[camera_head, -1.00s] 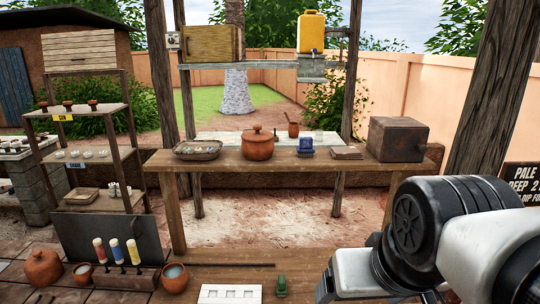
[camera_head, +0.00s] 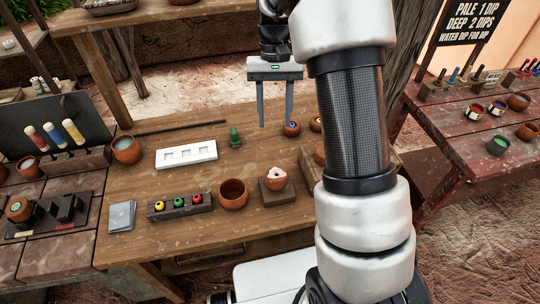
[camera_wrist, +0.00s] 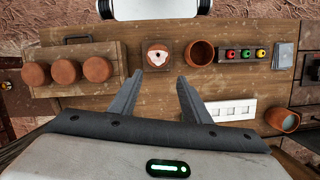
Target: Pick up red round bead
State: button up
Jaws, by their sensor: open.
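The red round bead (camera_head: 197,199) sits at the right end of a small dark holder (camera_head: 178,213), beside a green bead (camera_head: 178,202) and a yellow bead (camera_head: 159,206). In the wrist view the red bead (camera_wrist: 231,54) is at the left end of that row, upper right of the jaws. My gripper (camera_head: 275,120) is open and empty, fingers pointing down above the wooden table, farther back and right of the bead. It also shows in the wrist view (camera_wrist: 160,77), its fingers spread apart.
A brown clay bowl (camera_head: 233,194) stands just right of the bead holder, then a pot with a pinkish-white top on a block (camera_head: 276,183). A grey stack (camera_head: 122,216) lies to its left. A white slotted block (camera_head: 186,154) and green figure (camera_head: 234,138) lie behind.

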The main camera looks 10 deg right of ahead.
send_over(277, 174)
jog(key=w, duration=0.2)
notch_tip(277, 174, down, 12)
jog(key=shift+w+a+f, duration=0.1)
jog(key=shift+w, duration=0.05)
jog(key=shift+s+x, duration=0.15)
jog(key=shift+x, duration=1.2)
jog(key=shift+s+x, duration=0.15)
jog(key=shift+x, duration=1.2)
jog(key=shift+d, duration=0.25)
jog(key=shift+c, duration=0.2)
